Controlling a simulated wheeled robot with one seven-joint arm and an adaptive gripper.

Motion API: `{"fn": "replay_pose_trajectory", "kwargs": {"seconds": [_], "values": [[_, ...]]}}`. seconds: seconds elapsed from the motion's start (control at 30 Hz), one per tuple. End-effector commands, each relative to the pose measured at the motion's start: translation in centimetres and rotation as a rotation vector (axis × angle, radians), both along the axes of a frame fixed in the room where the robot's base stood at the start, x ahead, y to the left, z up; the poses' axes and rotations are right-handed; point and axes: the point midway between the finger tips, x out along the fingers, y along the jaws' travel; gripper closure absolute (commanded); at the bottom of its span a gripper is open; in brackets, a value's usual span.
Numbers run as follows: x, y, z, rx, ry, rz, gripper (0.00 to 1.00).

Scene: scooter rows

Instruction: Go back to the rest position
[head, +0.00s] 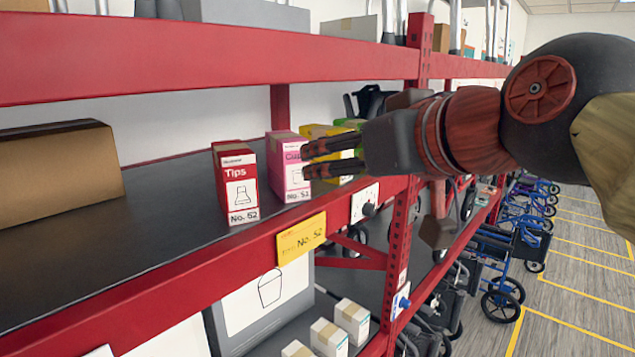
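My gripper (308,160) reaches in from the right at the height of the shelf's goods. Its two dark fingers point left and are apart, with nothing seen between them. Behind the fingers stands a pink box (286,150), partly covered by them. A red and white box marked "Tips" and "No. 52" (236,183) stands upright on the dark shelf (160,215), left of the fingertips and apart from them. A yellow box (318,131) and a green box (351,123) stand farther back, partly hidden by my gripper.
A brown carton (60,175) lies on the shelf at left. Red shelf beams (200,62) run above and below, with a red upright (405,225) near my arm. Small white boxes (328,336) stand on the lower shelf. Blue wheeled walkers (505,255) line the aisle; the floor (575,300) at right is free.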

Motion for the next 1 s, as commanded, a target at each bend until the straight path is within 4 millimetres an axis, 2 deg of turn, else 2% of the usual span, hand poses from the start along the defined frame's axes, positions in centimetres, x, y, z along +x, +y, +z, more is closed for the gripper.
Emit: {"fn": "replay_pose_trajectory", "kwargs": {"seconds": [0.27, 0.47, 0.57, 0.67, 0.87, 1.0], "values": [[0.0, -0.6, -5.0, -0.009, 0.113, -0.032, 0.41], [-0.5, -1.5, -10.6, -0.032, 0.208, -0.062, 0.41], [-1.0, -2.3, -14.2, -0.047, 0.262, -0.083, 0.41], [-1.9, -3.5, -19.1, -0.066, 0.326, -0.114, 0.41], [-5.2, -7.0, -31.9, -0.117, 0.483, -0.198, 0.41], [-8.2, -9.7, -41.0, -0.153, 0.581, -0.261, 0.41]]}}
